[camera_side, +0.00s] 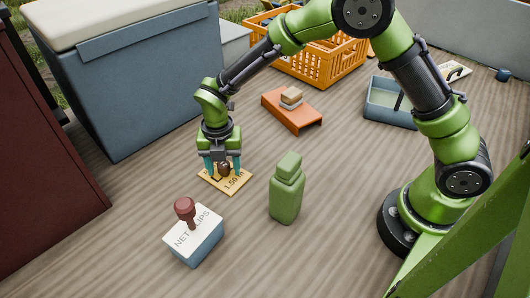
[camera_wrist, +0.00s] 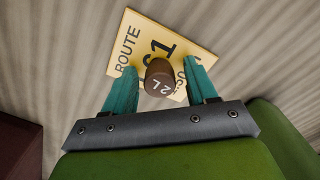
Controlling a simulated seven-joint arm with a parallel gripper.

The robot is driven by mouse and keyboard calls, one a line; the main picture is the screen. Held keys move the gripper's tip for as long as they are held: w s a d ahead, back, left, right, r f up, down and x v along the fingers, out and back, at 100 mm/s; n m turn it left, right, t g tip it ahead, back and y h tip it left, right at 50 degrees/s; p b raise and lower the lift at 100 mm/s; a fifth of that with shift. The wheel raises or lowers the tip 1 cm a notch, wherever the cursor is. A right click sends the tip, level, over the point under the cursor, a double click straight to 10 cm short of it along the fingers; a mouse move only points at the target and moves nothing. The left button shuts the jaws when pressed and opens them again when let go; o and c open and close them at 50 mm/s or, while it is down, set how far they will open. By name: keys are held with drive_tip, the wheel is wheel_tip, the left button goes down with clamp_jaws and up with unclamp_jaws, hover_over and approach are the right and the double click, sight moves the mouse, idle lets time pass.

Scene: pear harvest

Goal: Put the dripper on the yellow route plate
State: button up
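The dripper (camera_side: 224,169) is a small dark brown piece, with "2L" on its top in the wrist view (camera_wrist: 160,82). It appears upright on the yellow route plate (camera_side: 238,184); its base contact is hard to see. The plate lies flat on the wooden floor and reads "ROUTE" and "61" in the wrist view (camera_wrist: 123,40). My gripper (camera_side: 223,166) is low over the plate, pointing down. Its two teal fingers stand on either side of the dripper, with a visible gap at each side in the wrist view (camera_wrist: 160,72).
A box with a red-brown knobbed stamp (camera_side: 186,212) stands in front of the plate. A green bottle (camera_side: 287,190) stands to its right. An orange stand (camera_side: 290,110) holds small blocks behind. A blue tray (camera_side: 388,112), orange crate (camera_side: 318,62) and cooler (camera_side: 140,95) are farther off.

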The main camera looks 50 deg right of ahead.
sight(223, 164)
drive_tip(key=s+d+r+m+t, duration=0.1)
drive_tip(key=s+d+r+m, duration=0.15)
drive_tip(key=r, duration=0.65)
drive_tip(key=s+d+r+m, duration=0.15)
drive_tip(key=r+m, duration=0.25)
drive_tip(key=r, duration=0.5)
drive_tip(key=s+d+r+m+t+y, duration=0.1)
drive_tip(key=s+d+m, duration=0.4)
drive_tip(key=m, duration=0.7)
drive_tip(key=s+d+r+m+t+y, duration=0.1)
drive_tip(key=s+d+r+m+t, duration=0.3)
drive_tip(key=s+m, duration=0.5)
drive_tip(key=d+m+t, duration=0.1)
drive_tip(key=d+m, duration=0.1)
drive_tip(key=m, duration=0.1)
drive_tip(key=shift+s+r+m, duration=0.2)
drive_tip(key=shift+m, duration=0.15)
